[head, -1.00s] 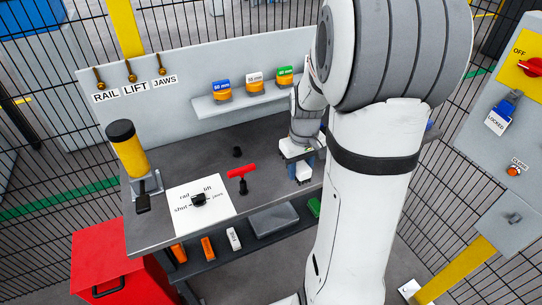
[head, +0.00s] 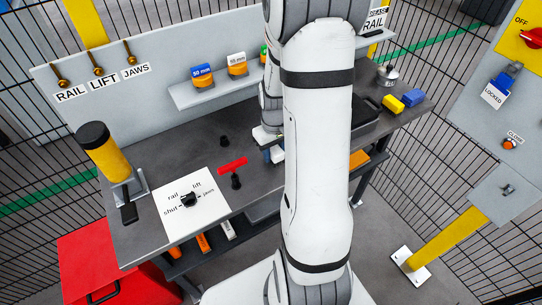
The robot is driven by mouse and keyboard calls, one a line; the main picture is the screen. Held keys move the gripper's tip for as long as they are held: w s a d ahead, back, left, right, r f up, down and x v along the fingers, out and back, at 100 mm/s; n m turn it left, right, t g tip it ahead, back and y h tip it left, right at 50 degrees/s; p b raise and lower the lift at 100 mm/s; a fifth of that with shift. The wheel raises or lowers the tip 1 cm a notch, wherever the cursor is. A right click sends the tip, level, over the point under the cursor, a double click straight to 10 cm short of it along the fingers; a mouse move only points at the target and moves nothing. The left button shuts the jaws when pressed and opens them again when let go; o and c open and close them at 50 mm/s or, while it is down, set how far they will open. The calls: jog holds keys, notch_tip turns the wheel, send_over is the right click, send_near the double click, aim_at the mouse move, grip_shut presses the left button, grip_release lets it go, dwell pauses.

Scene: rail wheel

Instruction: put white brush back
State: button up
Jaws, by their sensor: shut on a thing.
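My gripper (head: 272,155) is low over the middle of the grey bench, partly hidden behind my own arm. On the shelf below the bench front lie orange blocks (head: 203,243) and a white block with dark marking (head: 228,230).
A red T-handle (head: 233,169) stands left of my gripper, beside a white selector plate (head: 190,206). A yellow cylinder (head: 104,154) stands at the left. Yellow (head: 393,104) and blue (head: 412,97) blocks lie at the right, near a black tray (head: 368,125). A red cabinet (head: 90,262) stands front left.

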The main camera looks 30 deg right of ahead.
jog(key=shift+f, duration=1.15)
jog(key=shift+f, duration=0.1)
jog(key=shift+f, duration=0.15)
jog(key=o, duration=1)
jog(key=shift+c, duration=0.2)
notch_tip(320, 180, up, 12)
jog(key=shift+r+b, duration=0.1)
jog(key=shift+b, duration=0.35)
jog(key=s+a+r+t, duration=0.3)
jog(key=s+a+r, duration=0.7)
jog(key=s+a, duration=0.2)
jog(key=shift+s+a+r+t, duration=0.25)
jog(key=shift+s+a+t, duration=0.05)
jog(key=shift+a, duration=0.5)
